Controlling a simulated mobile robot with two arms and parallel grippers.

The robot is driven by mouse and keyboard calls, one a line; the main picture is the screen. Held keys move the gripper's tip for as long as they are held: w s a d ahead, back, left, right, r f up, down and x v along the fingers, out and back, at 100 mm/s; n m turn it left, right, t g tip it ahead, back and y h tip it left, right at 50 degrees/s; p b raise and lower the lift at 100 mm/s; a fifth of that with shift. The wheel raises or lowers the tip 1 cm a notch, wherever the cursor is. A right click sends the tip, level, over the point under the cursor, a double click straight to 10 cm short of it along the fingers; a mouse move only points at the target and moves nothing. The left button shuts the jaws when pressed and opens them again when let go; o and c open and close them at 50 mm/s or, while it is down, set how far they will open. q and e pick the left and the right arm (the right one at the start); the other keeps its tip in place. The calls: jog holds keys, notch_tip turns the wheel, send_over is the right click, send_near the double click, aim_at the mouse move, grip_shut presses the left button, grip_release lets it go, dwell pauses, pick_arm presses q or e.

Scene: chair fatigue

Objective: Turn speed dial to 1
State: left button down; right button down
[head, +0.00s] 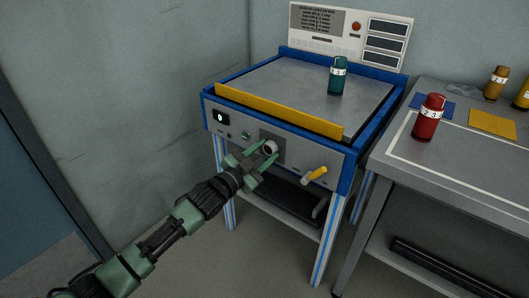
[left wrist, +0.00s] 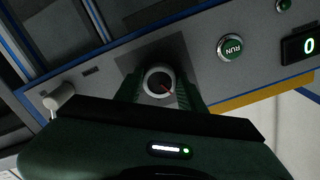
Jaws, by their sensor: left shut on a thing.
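The speed dial (head: 270,147) is a round pale knob on the front panel of the blue-framed machine (head: 208,113). In the left wrist view the dial (left wrist: 158,82) has a light rim, a dark face and a thin red pointer mark. My left gripper (head: 266,156) is at the panel, its green fingers on either side of the dial and shut on it. The fingers cover parts of the dial's surround, and I cannot read any number marks there. My right gripper is not in view.
A teal bottle (head: 337,76) stands on the machine top; a red bottle (head: 429,118) stands on the grey table (head: 400,158).

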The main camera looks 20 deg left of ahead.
pick_arm(q)
jog(key=c, duration=0.9)
grip_release()
jog(key=shift+o, duration=0.2)
jog(key=p+v, duration=0.1)
jog(key=v, duration=0.6)
jog(key=shift+s, duration=0.35)
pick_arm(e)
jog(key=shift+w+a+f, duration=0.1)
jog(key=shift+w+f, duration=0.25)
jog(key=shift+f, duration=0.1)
pick_arm(q)
jog(key=shift+a, duration=0.1)
